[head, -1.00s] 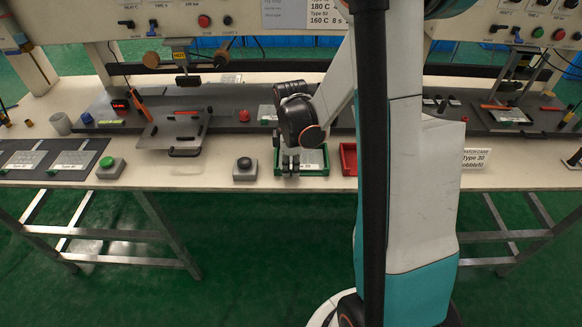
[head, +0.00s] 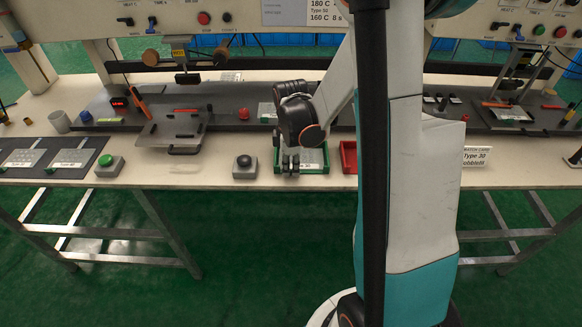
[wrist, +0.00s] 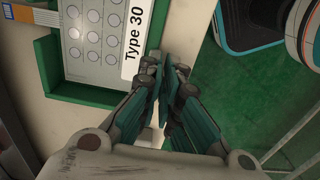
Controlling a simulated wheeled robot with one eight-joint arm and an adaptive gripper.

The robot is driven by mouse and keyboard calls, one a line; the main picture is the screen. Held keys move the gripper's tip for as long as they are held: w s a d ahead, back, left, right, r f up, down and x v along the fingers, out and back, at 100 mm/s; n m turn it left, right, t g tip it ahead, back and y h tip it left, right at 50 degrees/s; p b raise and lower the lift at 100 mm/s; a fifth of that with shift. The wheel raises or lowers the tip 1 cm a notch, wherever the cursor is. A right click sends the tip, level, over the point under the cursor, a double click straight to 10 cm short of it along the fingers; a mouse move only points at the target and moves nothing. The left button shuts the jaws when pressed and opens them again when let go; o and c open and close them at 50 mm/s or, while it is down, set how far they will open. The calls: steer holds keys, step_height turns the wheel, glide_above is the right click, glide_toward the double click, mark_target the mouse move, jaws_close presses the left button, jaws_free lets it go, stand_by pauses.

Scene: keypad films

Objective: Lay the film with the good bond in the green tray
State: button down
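A film marked Type 30 (wrist: 90,35) lies in the green tray (wrist: 45,75) in the wrist view. It has a grid of round spots and a white label. The green tray also shows in the head view (head: 322,168), at the front of the bench. My gripper (wrist: 165,68) is over the tray's edge, beside the label end of the film. Its fingers are together, with no film visible between them. In the head view my gripper (head: 290,165) points down at the tray and hides part of it. The film's bond quality cannot be judged here.
A red tray (head: 349,157) stands right of the green tray, partly behind my arm. A black button box (head: 245,166) and a green button box (head: 109,165) stand to the left. A press (head: 187,78) stands behind, and two films lie on a dark mat (head: 92,145) at far left.

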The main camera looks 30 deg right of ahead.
steer(key=c, duration=1.7)
jaws_free()
steer(key=shift+r, duration=0.15)
step_height(320, 180, up, 12)
steer(key=shift+f, duration=0.15)
